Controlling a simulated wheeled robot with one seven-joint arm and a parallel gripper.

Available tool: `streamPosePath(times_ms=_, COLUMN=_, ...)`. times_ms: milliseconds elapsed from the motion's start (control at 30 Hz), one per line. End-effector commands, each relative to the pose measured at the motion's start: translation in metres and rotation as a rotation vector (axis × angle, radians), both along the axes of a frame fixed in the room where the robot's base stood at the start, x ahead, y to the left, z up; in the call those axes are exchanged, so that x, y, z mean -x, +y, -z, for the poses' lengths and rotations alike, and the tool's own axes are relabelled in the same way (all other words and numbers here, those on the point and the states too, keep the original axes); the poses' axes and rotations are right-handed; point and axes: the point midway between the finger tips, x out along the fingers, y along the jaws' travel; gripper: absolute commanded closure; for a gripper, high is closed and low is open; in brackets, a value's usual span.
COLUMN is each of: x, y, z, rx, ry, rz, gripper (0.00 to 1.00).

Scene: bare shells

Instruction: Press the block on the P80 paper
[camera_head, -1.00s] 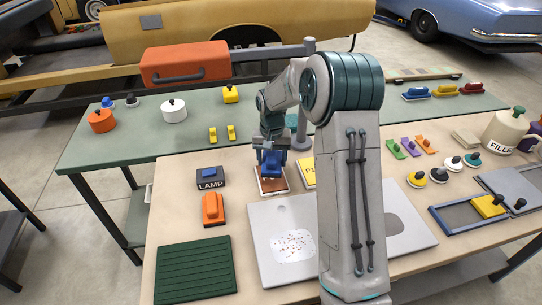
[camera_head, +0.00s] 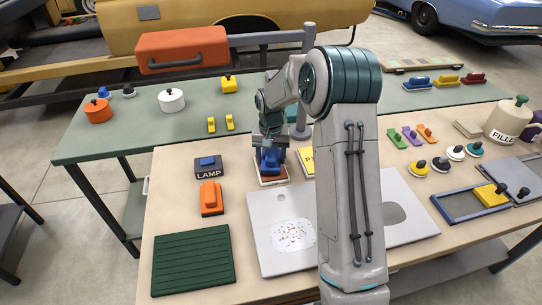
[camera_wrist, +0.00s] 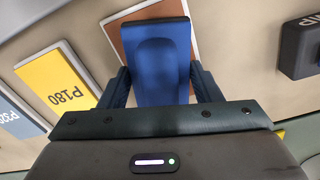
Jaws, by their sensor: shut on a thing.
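My gripper (camera_head: 270,143) is shut on a blue block (camera_head: 271,162), one dark finger on each side of it. The block also shows large in the wrist view (camera_wrist: 162,62). Below it is a brown-red sheet (camera_wrist: 116,42) with a white border, which shows in the head view as a rim around the block (camera_head: 272,181). The block covers most of this sheet, and no label on it is visible. I cannot tell whether block and sheet touch. A yellow P180 sheet (camera_wrist: 57,80) lies beside it, with a light-blue sheet (camera_wrist: 15,118) beyond.
A LAMP switch box (camera_head: 208,167) and an orange block (camera_head: 211,198) stand left of the sheet. A pale panel with a speckled patch (camera_head: 268,260) lies in front. A green ribbed mat (camera_head: 193,259) lies front left. My arm hides part of the table.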

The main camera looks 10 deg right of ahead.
Motion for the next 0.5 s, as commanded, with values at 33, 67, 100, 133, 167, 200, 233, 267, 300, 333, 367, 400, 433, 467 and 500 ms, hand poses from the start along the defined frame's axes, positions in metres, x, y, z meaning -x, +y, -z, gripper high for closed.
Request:
streamPosePath(times_ms=33, x=-0.0001, y=0.0, z=-0.0003, rx=0.0, ry=-0.001, rz=0.0, gripper=0.6)
streamPosePath(times_ms=67, x=-0.0001, y=0.0001, z=-0.0002, rx=0.0, ry=-0.001, rz=0.0, gripper=0.6)
streamPosePath(times_ms=100, x=-0.0001, y=0.0001, z=-0.0001, rx=0.0, ry=-0.001, rz=0.0, gripper=0.6)
streamPosePath(times_ms=133, x=-0.0001, y=0.0, z=0.0001, rx=0.0, ry=-0.001, rz=0.0, gripper=0.6)
streamPosePath(times_ms=167, x=-0.0001, y=0.0001, z=0.0004, rx=0.0, ry=0.0, rz=0.0, gripper=0.6)
streamPosePath(times_ms=200, x=-0.0001, y=0.0001, z=0.0007, rx=0.0, ry=-0.001, rz=0.0, gripper=0.6)
streamPosePath(times_ms=233, x=-0.0001, y=0.0001, z=0.0011, rx=0.0, ry=0.0, rz=0.0, gripper=0.6)
streamPosePath(times_ms=267, x=-0.0001, y=0.0001, z=0.0015, rx=0.0, ry=0.0, rz=0.0, gripper=0.6)
streamPosePath(times_ms=300, x=-0.0001, y=0.0001, z=0.002, rx=0.0, ry=0.0, rz=0.0, gripper=0.6)
streamPosePath(times_ms=333, x=-0.0001, y=0.0001, z=0.0024, rx=0.0, ry=0.0, rz=0.0, gripper=0.6)
streamPosePath(times_ms=367, x=-0.0001, y=0.0001, z=0.0028, rx=0.0, ry=0.0, rz=0.0, gripper=0.6)
streamPosePath(times_ms=400, x=-0.0001, y=0.0001, z=0.0033, rx=0.0, ry=0.0, rz=0.0, gripper=0.6)
streamPosePath(times_ms=433, x=0.0, y=0.0001, z=0.0036, rx=0.0, ry=0.0, rz=0.0, gripper=0.6)
streamPosePath(times_ms=467, x=-0.0001, y=0.0001, z=0.004, rx=0.0, ry=0.0, rz=0.0, gripper=0.6)
streamPosePath(times_ms=500, x=0.0, y=0.0001, z=0.0045, rx=0.0, ry=0.0, rz=0.0, gripper=0.6)
